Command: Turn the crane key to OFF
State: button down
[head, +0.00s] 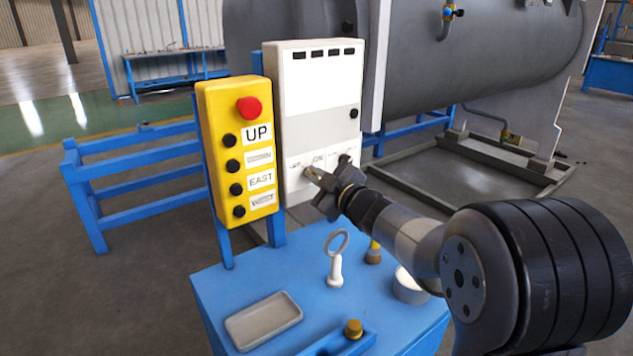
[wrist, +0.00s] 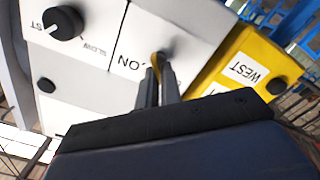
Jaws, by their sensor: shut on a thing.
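The crane key is a small brass-yellow piece (wrist: 157,60) in the lower part of the white control box (head: 322,75). My gripper (head: 313,177) reaches in from the right in the head view and covers most of the key there. In the wrist view my gripper (wrist: 159,82) is shut on the key, with its fingers on either side. An ON label (wrist: 129,63) is readable beside the key, on the panel section around it. I cannot read an OFF label or tell the key's exact angle.
A black knob (wrist: 63,22) with a SLOW label sits beside the key section. A yellow pendant (head: 207,150) with a red button stands close left. Below, a blue table (head: 220,275) bears a grey tray (head: 264,320), an upright ring piece (head: 336,270) and a white cylinder (head: 408,288).

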dwell(0.3)
jog(key=c, duration=1.6)
grip_release()
jog(key=v, duration=1.1)
jog(key=shift+b, duration=0.3)
jog(key=shift+w+a, duration=0.1)
jog(key=shift+w, duration=0.05)
jog(key=p+x, duration=0.1)
jog(key=x, duration=0.9)
jog(key=shift+w+a, duration=0.2)
jog(key=shift+w, duration=0.05)
jog(key=shift+f, duration=0.1)
